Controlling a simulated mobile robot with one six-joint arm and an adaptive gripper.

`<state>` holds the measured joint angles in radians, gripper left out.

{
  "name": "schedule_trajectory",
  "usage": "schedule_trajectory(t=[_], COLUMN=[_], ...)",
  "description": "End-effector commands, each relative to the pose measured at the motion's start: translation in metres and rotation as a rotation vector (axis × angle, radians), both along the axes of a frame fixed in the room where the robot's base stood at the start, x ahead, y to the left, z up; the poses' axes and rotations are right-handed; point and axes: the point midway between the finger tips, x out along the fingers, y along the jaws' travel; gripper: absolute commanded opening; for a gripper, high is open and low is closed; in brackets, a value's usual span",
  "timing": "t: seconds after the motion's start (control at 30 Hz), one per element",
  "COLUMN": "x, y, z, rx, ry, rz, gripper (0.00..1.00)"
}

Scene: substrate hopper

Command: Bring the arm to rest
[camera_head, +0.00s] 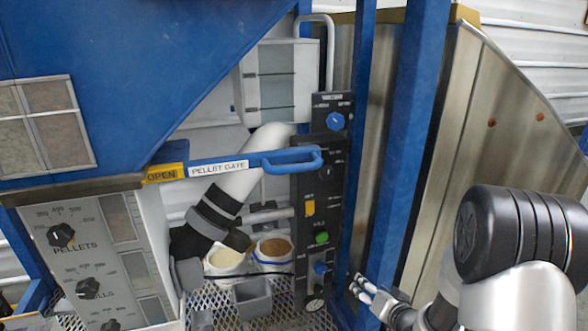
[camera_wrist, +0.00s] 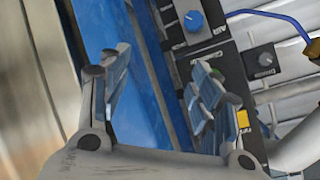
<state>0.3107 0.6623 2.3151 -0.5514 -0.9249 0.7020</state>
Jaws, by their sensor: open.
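My gripper (camera_head: 358,289) is at the lower middle right of the head view, in front of the blue upright post (camera_head: 405,130). It also shows in the wrist view (camera_wrist: 160,75), where its two fingers stand apart with nothing held between them. The blue post lies behind the gap between the fingers in that view. My arm comes in from the lower right of the head view. Whether the fingers touch the post or the panel cannot be told.
A black control panel (camera_head: 326,180) with a blue knob (camera_head: 335,121) and a green button (camera_head: 321,238) stands left of the post. The blue pellet gate handle (camera_head: 290,160) sticks out across it. A dial box (camera_head: 90,260), two filled tubs and a grey cup (camera_head: 252,298) are further left.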

Motion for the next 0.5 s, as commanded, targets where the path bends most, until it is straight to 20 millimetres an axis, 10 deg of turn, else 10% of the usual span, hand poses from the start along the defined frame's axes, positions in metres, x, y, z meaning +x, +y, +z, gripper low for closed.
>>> schedule_trajectory(t=[0.27, 0.5], x=[-0.037, -0.120], y=[-0.011, 0.000], z=[0.096, 0.158], rx=[-0.309, -0.444], ry=[0.157, 0.324], rz=[-0.020, 0.002], gripper=[0.58, 0.58])
